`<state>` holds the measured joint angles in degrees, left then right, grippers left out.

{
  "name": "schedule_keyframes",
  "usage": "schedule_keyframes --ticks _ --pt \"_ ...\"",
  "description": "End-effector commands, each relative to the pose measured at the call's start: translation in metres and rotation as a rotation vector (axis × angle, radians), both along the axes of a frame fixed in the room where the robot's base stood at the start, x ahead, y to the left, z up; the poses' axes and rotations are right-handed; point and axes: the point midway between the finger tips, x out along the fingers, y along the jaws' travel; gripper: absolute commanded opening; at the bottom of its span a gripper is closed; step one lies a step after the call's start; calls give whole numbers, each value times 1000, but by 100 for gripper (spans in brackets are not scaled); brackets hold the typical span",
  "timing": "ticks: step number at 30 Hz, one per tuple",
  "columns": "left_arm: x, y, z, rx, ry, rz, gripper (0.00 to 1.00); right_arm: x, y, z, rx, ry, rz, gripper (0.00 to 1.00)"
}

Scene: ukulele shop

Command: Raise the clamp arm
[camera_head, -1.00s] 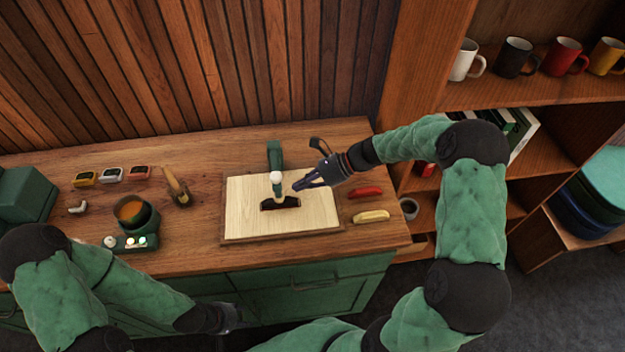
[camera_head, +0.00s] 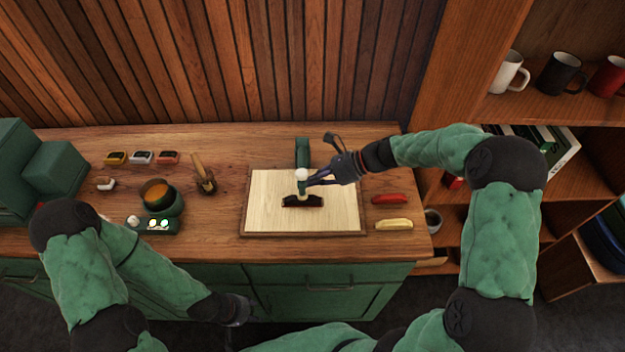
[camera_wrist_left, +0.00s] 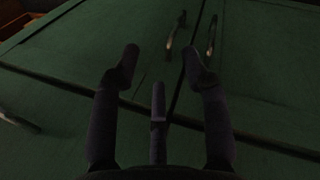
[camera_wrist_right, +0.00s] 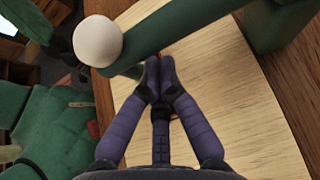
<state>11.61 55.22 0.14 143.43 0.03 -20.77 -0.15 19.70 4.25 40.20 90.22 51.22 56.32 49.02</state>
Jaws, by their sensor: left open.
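The green clamp (camera_head: 303,152) stands at the back of the pale board, its arm pointing forward with a white ball (camera_head: 301,174) at its end. A dark piece (camera_head: 303,201) lies on the board below it. My right gripper (camera_head: 311,182) reaches in from the right, its tips beside and just below the arm's front end. In the right wrist view, its fingers (camera_wrist_right: 160,66) are together, close under the green clamp arm (camera_wrist_right: 185,32); contact is unclear. My left gripper (camera_head: 243,309) hangs in front of the green cabinet, open and empty in the left wrist view (camera_wrist_left: 160,60).
The pale board (camera_head: 262,215) lies on the wooden counter (camera_head: 215,228). Red (camera_head: 390,199) and yellow (camera_head: 394,224) pieces lie right of it. A green pot (camera_head: 161,197) and a brush-like tool (camera_head: 203,175) stand left. Shelves with mugs (camera_head: 561,74) rise at the right.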

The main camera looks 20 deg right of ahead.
Motion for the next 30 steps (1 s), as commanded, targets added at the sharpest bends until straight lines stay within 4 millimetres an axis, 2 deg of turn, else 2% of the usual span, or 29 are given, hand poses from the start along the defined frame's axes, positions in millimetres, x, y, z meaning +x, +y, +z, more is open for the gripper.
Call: schedule_keyframes --ticks 30 --pt "0 0 46 0 0 0 46 -1 0 20 38 127 0 0"
